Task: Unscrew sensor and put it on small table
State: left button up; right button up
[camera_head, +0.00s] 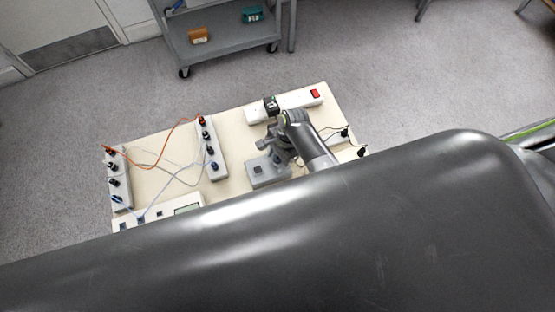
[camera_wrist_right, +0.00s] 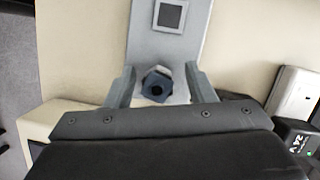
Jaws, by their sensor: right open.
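A small blue-grey hexagonal part with a dark round hole, which looks like the sensor (camera_wrist_right: 157,85), sits at the end of a grey mounting plate (camera_wrist_right: 145,38). The plate also shows in the head view (camera_head: 266,172) on the cream tabletop (camera_head: 165,180). My right gripper (camera_wrist_right: 158,70) is open, with one finger on each side of the sensor and small gaps visible. In the head view my right gripper (camera_head: 268,145) is beside the plate, and the sensor is hidden or too small to make out. My left gripper is not in view.
The tabletop holds a white power strip (camera_head: 297,105) with a red switch, a terminal strip (camera_head: 212,150) with coloured cables, and a black adapter (camera_wrist_right: 300,140) near the gripper. A grey cart (camera_head: 225,45) stands behind. My dark arm covers the front.

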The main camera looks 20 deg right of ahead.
aim_at(277, 158)
grip_shut()
jog(key=n, duration=0.3)
jog(key=shift+w+r+g, duration=0.1)
jog(key=shift+g, duration=0.3)
jog(key=shift+n, duration=0.5)
jog(key=shift+n+h, duration=0.3)
jog(key=n+g, duration=0.1)
jog(key=n, duration=0.2)
jog(key=shift+h, duration=0.4)
jog(key=shift+r, duration=0.25)
jog(key=shift+r, duration=1.65)
jog(key=shift+s, duration=0.25)
